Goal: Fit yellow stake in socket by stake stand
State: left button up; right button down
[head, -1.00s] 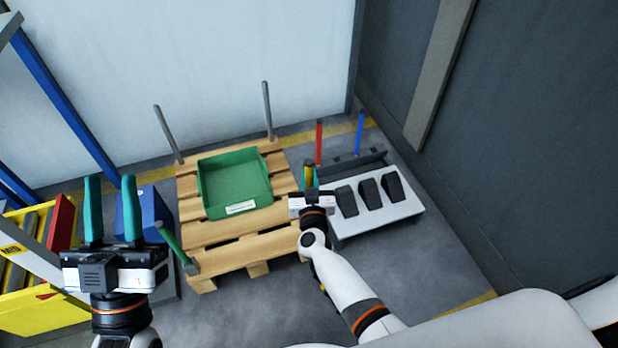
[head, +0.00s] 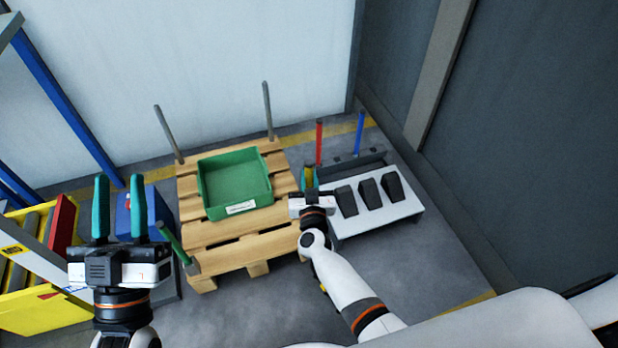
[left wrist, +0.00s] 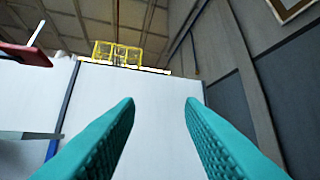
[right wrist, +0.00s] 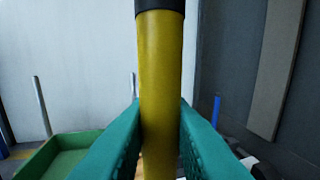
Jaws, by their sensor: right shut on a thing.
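The yellow stake (head: 309,179) is gripped by my right gripper (head: 310,188), between the pallet's right edge and the stake stand. In the right wrist view the stake (right wrist: 160,80) stands upright between the teal fingers, with a dark cap on top. Its lower end and the socket are hidden, so I cannot tell whether it is seated. The dark stake stand (head: 372,158) holds a red stake (head: 319,142) and a blue stake (head: 359,134). My left gripper (head: 117,182) is open and empty, raised at the left.
A wooden pallet (head: 225,237) bears a green bin (head: 235,183), with grey posts at its back and a green stake (head: 172,243) at front left. A light bench (head: 390,215) with dark blocks stands right of my right gripper. Yellow shelving (head: 40,312) is at left.

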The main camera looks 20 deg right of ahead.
pick_arm(q)
jog(key=shift+f, duration=0.15)
dwell(0.5)
jog(key=shift+w+f+g, duration=0.45)
jog(key=shift+f+g, duration=0.1)
jog(key=shift+g, duration=0.05)
jog(key=shift+f, duration=0.1)
jog(key=shift+s+r+t, duration=0.25)
jog(key=shift+r+t, duration=0.05)
jog(key=shift+r, duration=0.1)
jog(key=shift+s+r+t, duration=0.4)
jog(key=shift+r+t, duration=0.1)
jog(key=shift+s+r+t+h, duration=0.3)
jog(key=shift+s+r, duration=0.1)
jog(key=shift+r, duration=0.05)
jog(key=shift+s+a+r+t+b, duration=0.1)
jog(key=shift+s+r+t+b, duration=0.35)
jog(key=shift+s+t, duration=0.05)
